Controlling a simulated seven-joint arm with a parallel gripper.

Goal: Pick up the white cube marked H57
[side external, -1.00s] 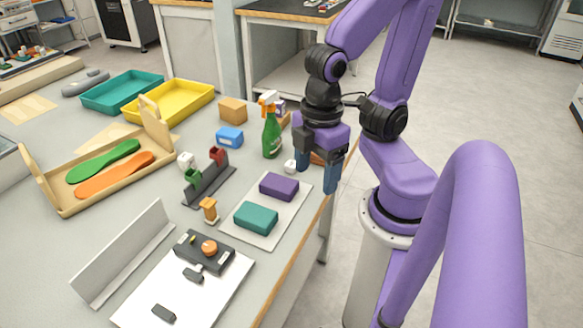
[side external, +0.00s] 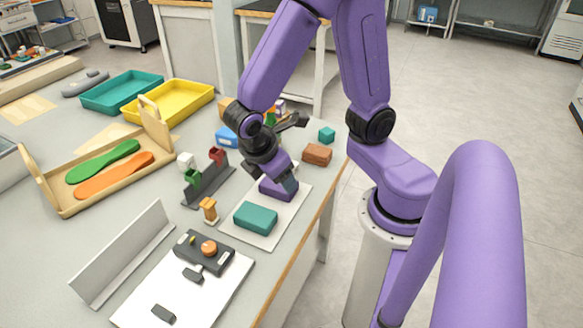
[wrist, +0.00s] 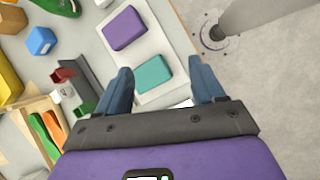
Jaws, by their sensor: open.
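A white cube (side external: 186,161) stands beside the dark rack, left of it in the side view. It also shows in the wrist view (wrist: 64,93), left of my fingers. I cannot read its marking in either view. My gripper (side external: 284,186) is above the purple block (side external: 270,192) in the side view and hides part of it. In the wrist view my gripper (wrist: 160,66) is open, its two blue fingers apart with nothing held. The teal block (wrist: 155,74) shows beyond the gap between the fingers. A small white item seen earlier near the spray bottle is hidden by my arm.
The dark rack (side external: 212,184) has red and green pieces at it. A teal block (side external: 256,218) lies on the white board. A brown block (side external: 317,154) and teal cube (side external: 327,135) stand near the table edge. A wooden tray (side external: 66,208) holds insoles.

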